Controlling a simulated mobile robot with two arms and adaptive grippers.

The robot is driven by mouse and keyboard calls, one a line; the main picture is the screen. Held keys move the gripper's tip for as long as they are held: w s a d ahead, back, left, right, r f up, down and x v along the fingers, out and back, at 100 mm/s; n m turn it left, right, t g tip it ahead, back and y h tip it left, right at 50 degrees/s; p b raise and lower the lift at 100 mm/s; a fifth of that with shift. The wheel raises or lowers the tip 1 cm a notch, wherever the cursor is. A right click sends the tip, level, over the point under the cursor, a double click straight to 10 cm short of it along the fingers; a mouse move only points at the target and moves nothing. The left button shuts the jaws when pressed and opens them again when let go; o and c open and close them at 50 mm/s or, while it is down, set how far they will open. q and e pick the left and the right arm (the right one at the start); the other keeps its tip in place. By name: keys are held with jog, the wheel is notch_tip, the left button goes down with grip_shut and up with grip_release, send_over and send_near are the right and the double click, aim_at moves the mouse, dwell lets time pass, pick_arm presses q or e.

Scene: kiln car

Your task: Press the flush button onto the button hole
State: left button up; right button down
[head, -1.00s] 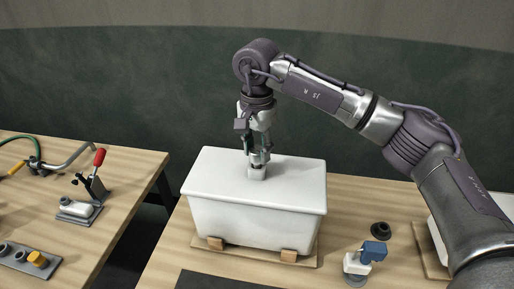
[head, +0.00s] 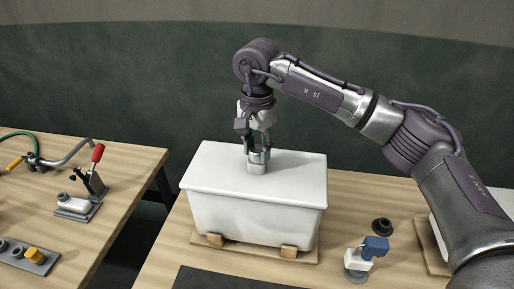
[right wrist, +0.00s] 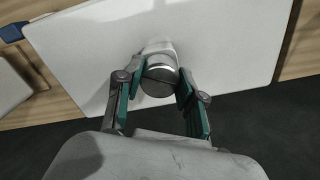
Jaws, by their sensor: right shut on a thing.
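The white tank (head: 255,212) stands on wooden blocks on the table, with its flat lid (head: 215,168) on top. A small white raised block (head: 257,168) sits near the middle of the lid, and it also shows in the right wrist view (right wrist: 158,48). My right gripper (head: 258,156) points down right over this block. In the right wrist view its fingertips are shut on the silver round flush button (right wrist: 160,78). The button overlaps the white block there; I cannot tell whether they touch. The button hole itself is hidden. My left gripper is not in view.
A blue and white part (head: 367,252) and a black ring (head: 381,226) lie right of the tank. A dark mat (head: 235,280) lies in front. A red-handled clamp (head: 92,180) and a yellow knob (head: 35,255) are on the left table, across a gap.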

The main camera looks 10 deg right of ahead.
jog(key=shift+f, duration=0.1)
jog(key=c, duration=0.6)
grip_release()
jog(key=shift+r+p, duration=2.25)
jog(key=shift+r, duration=1.8)
